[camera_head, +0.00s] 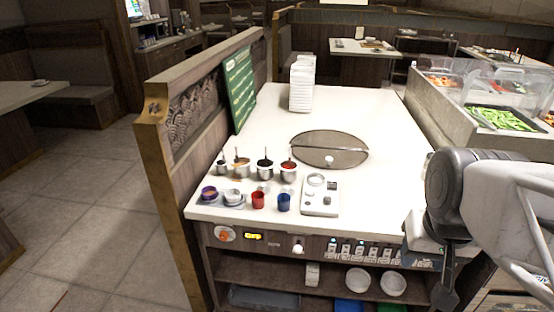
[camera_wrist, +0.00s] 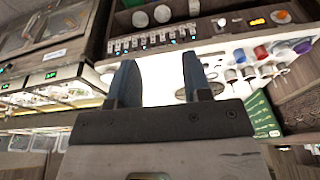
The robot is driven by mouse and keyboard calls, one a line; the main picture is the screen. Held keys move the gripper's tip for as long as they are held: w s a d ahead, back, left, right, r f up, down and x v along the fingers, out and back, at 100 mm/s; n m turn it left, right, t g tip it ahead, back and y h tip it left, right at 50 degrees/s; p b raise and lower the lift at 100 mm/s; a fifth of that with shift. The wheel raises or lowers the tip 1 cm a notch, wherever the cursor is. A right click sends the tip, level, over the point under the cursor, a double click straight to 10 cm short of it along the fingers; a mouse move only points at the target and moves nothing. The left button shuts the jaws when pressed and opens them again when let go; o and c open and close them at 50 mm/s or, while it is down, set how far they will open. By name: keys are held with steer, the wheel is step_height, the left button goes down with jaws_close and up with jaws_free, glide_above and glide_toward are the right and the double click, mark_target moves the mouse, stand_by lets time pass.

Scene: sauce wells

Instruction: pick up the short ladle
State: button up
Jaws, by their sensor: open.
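Several small sauce pots (camera_head: 265,172) stand in a row on the white counter, with thin dark ladle handles (camera_head: 236,153) sticking up from some of them. I cannot tell which handle belongs to the short ladle. The same pots show small at the right in the wrist view (camera_wrist: 248,72). My gripper (camera_head: 446,288) is at the right in the head view, off the counter's right side and well away from the pots. In the wrist view its two dark fingers (camera_wrist: 158,62) are spread apart with nothing between them.
In front of the pots are a red cup (camera_head: 257,200), a blue cup (camera_head: 284,203) and small bowls on a tray (camera_head: 208,203). A white device (camera_head: 320,196) and a round grill (camera_head: 329,149) lie to their right. A green board (camera_head: 239,88) stands along the left partition.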

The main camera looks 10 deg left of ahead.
steer(key=w+a+r+m, duration=0.2)
steer(key=w+r, duration=0.1)
steer(key=w, duration=0.6)
steer(key=w+a+r+m, duration=0.1)
steer(key=w+a+r, duration=0.2)
steer(key=w, duration=0.7)
steer(key=m+g, duration=0.3)
steer(key=m, duration=0.8)
glide_above(266, 154)
step_height(266, 154, down, 20)
steer(key=shift+w+f, duration=0.25)
steer(key=shift+f, duration=0.05)
steer(key=shift+f, duration=0.1)
steer(key=shift+f, duration=1.2)
steer(key=shift+f, duration=0.1)
steer(key=shift+w+a+f, duration=0.1)
steer(key=shift+f, duration=2.4)
